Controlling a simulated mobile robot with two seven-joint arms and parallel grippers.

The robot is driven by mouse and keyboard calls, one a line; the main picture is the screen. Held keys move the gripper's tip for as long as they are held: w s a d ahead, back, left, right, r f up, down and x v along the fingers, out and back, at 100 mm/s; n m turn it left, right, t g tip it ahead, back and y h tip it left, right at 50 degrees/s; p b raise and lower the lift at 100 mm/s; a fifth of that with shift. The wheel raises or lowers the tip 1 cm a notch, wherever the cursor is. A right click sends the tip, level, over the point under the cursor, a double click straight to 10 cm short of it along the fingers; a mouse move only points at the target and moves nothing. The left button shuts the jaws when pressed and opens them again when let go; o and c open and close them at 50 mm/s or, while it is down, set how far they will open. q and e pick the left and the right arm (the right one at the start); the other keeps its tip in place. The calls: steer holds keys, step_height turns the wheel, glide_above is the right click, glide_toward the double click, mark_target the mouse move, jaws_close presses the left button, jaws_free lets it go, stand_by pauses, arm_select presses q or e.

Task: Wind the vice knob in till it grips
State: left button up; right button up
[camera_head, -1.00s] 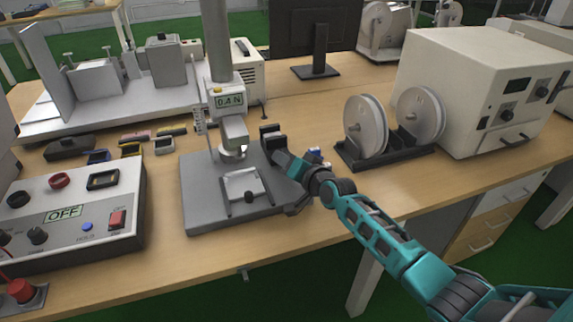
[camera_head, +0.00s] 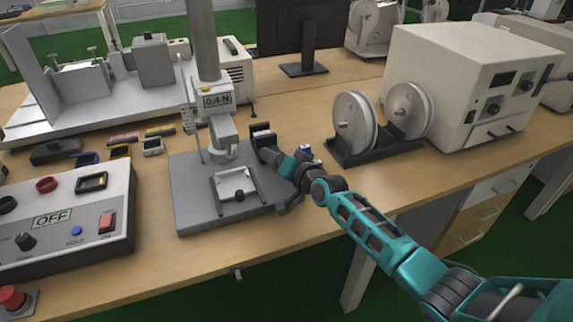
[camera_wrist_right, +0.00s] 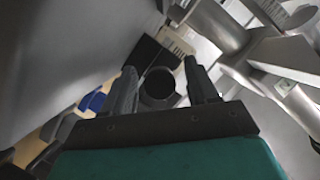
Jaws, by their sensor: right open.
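The small silver vice (camera_head: 232,183) sits on the grey base plate of the force stand in the head view. Its dark knob (camera_head: 239,196) is on the front side. My left gripper is not in view.
The force stand's readout (camera_head: 218,99) shows about 0.4 N above the vice. A control box (camera_head: 62,215) marked OFF stands at the left. Two reels (camera_head: 355,122) and a cream instrument box (camera_head: 462,85) stand at the right.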

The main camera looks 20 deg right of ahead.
steer(key=p+v, duration=0.3)
steer(key=v, duration=0.9)
steer(key=shift+s+r, duration=0.15)
steer(key=shift+s, duration=0.1)
steer(key=shift+d, duration=0.1)
